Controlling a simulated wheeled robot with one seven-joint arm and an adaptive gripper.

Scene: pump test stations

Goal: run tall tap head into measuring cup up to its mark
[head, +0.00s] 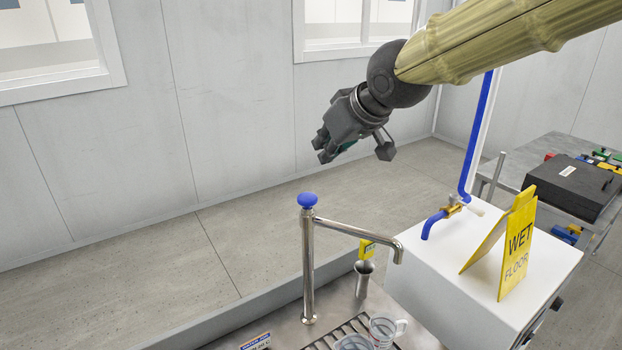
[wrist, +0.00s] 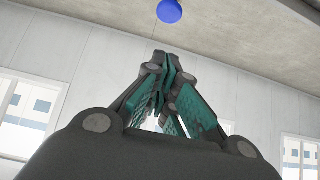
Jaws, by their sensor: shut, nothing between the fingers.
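The tall tap head (head: 308,255) is a steel post with a blue knob (head: 307,200) and a long spout reaching right, its outlet turned down. No water shows at the outlet. A clear cup with a handle (head: 386,328) stands below the spout, near the slatted grate; a second clear vessel (head: 353,343) beside it is cut off by the frame edge. I cannot tell which is the measuring cup, nor see its mark. My gripper (head: 326,150) is shut and empty, above and beyond the knob. In the wrist view a blue knob (wrist: 169,11) shows past my fingertips (wrist: 161,60).
A white cabinet (head: 450,285) right of the tap carries a yellow wet-floor sign (head: 514,245) and a small brass tap with a blue spout (head: 436,220). A grey table with a black case (head: 570,185) is farther right.

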